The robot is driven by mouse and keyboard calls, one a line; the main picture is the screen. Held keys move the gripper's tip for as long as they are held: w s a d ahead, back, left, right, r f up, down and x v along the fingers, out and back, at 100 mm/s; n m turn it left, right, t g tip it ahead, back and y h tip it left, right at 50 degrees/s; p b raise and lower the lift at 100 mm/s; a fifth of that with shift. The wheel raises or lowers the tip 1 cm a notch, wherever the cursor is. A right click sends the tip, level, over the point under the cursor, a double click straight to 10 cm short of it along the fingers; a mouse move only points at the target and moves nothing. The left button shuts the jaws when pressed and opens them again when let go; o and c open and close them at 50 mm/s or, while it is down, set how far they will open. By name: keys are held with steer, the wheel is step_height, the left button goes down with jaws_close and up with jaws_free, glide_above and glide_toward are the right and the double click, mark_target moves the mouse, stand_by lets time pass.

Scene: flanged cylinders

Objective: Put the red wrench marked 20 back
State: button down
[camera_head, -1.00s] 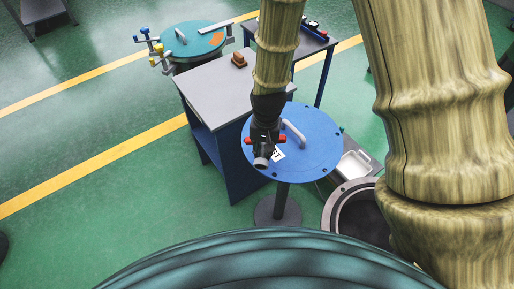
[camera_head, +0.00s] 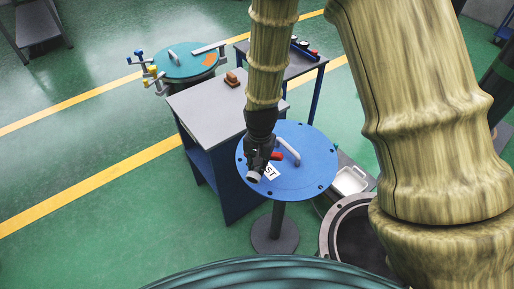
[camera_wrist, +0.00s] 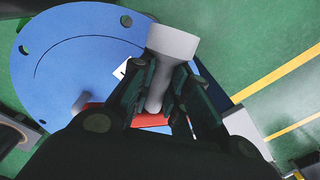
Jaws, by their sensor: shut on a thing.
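My gripper (camera_head: 257,165) is above the left part of a round blue flange lid (camera_head: 312,178). It is shut on a tool with a pale grey tubular end (camera_head: 253,177) and a red bar (camera_head: 277,155), which looks like the red wrench. In the wrist view, the grey end (camera_wrist: 171,43) sticks out between the fingers (camera_wrist: 160,85), with the red bar (camera_wrist: 95,115) crossing behind them. The marking 20 cannot be read. Blue-handled (camera_head: 139,54) and yellow-handled (camera_head: 153,71) tools stand at the left edge of a teal lidded drum (camera_head: 186,68).
The blue lid has a grey arched handle (camera_head: 289,152) and a white label. An open round vessel (camera_head: 335,225) and a white tray (camera_head: 350,181) are at the right. Green floor is free at left.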

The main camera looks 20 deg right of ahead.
steer(key=w+d+p, duration=0.1)
steer(key=w, duration=0.5)
steer(key=w+d+p, duration=0.1)
steer(key=w, duration=0.2)
steer(key=shift+d+f+p, duration=0.3)
steer(key=shift+f+p, duration=0.05)
steer(key=shift+w+d+p, duration=0.15)
steer(key=shift+w+p, duration=0.15)
steer(key=shift+w, duration=0.25)
steer(key=shift+f+p, duration=0.45)
steer(key=shift+f, duration=0.5)
steer(key=shift+f+p, duration=0.5)
steer(key=shift+f, duration=0.25)
steer(key=shift+f, duration=0.15)
steer(key=c, duration=1.4)
jaws_free()
steer(key=shift+o, duration=0.2)
